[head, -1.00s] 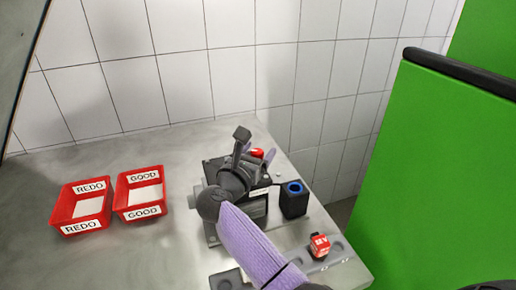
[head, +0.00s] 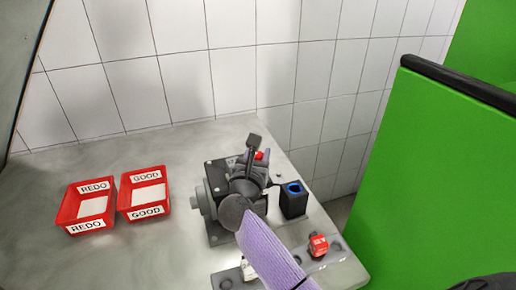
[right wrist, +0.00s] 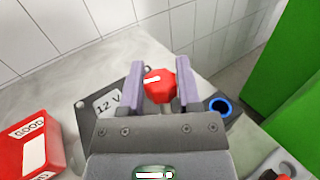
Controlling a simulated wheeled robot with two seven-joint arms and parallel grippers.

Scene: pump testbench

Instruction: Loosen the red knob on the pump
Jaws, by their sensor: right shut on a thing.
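The red knob (right wrist: 160,88) is between the two purple fingers of my right gripper (right wrist: 160,66) in the right wrist view. The gripper is shut on it. In the head view, only a small bit of the red knob (head: 259,155) shows behind my right wrist, and the fingers are mostly hidden. The dark pump (head: 216,176) stands on the grey table under my right arm, which covers much of it. A "12 V" label shows on the pump in the right wrist view. My left gripper is not in view.
Red trays marked REDO (head: 63,208) and GOOD (head: 125,204) stand at left. A black block with a blue ring (head: 293,188) is right of the pump. A red-topped part (head: 318,245) sits at front right. A tiled wall is behind; a green panel (head: 430,170) is at right.

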